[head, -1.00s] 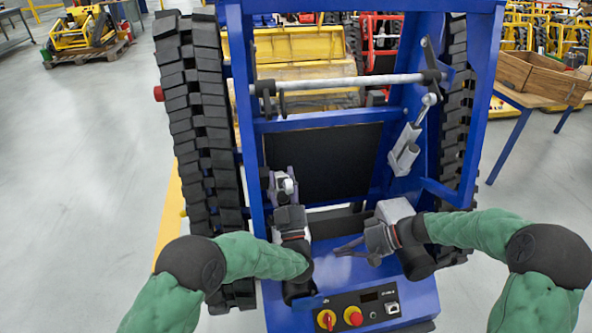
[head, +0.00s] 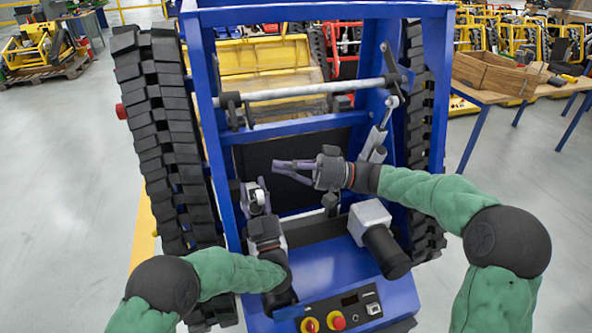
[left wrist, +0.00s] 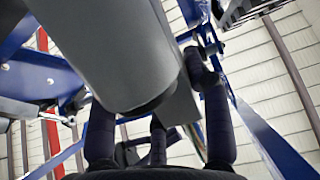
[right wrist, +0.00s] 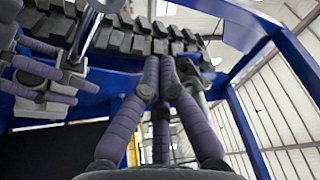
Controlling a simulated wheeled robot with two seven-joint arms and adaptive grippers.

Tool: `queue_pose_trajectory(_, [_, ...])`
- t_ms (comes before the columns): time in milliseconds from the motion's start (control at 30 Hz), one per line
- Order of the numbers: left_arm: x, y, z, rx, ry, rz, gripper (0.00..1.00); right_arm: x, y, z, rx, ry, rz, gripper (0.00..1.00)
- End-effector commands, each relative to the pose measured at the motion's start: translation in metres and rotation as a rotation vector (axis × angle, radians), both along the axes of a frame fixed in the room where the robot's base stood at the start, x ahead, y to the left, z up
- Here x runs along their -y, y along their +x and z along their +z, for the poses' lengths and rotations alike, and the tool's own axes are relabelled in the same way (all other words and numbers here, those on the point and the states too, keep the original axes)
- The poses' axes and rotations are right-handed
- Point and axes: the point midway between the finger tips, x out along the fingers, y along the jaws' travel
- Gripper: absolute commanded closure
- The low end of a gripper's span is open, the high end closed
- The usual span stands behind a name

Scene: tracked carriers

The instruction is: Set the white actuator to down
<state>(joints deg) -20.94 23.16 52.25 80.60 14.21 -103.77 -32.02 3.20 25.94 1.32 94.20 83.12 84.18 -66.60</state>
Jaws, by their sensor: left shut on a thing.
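A white and grey actuator (head: 375,143) leans inside the right of the blue frame, its rod running up to a black lever (head: 394,62) on the cross bar. My left gripper (head: 256,194) is low at the frame's left side, shut on a pale part (head: 259,197); its fingers hide most of it. In the left wrist view a large grey body (left wrist: 110,45) fills the space before the fingers (left wrist: 158,125). My right gripper (head: 276,165) points left in mid-frame, away from the actuator, its fingertips together and empty. They also meet in the right wrist view (right wrist: 158,68).
A silver cross bar (head: 310,89) spans the blue frame (head: 212,140). Black tracks (head: 158,130) flank it. A control panel (head: 340,312) with red and yellow knobs is in front. A wooden crate (head: 495,72) stands on a table at right.

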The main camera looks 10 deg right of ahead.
Motion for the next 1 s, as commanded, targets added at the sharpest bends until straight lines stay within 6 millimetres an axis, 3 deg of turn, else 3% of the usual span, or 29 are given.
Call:
queue_pose_trajectory(267, [0.0, 0.0, -0.001, -0.003, 0.003, 0.002, 1.0, -0.052, 0.003, 0.01, 0.0, 0.0, 0.004, 1.0])
queue_pose_trajectory(600, [0.0, 0.0, -0.001, -0.002, 0.002, 0.002, 1.0, -0.042, -0.025, -0.012, -0.002, -0.001, 0.0, 1.0])
queue_pose_trajectory(1000, [0.0, 0.0, 0.0, -0.002, 0.003, 0.002, 1.0, -0.042, -0.028, -0.014, -0.001, -0.001, 0.0, 1.0])
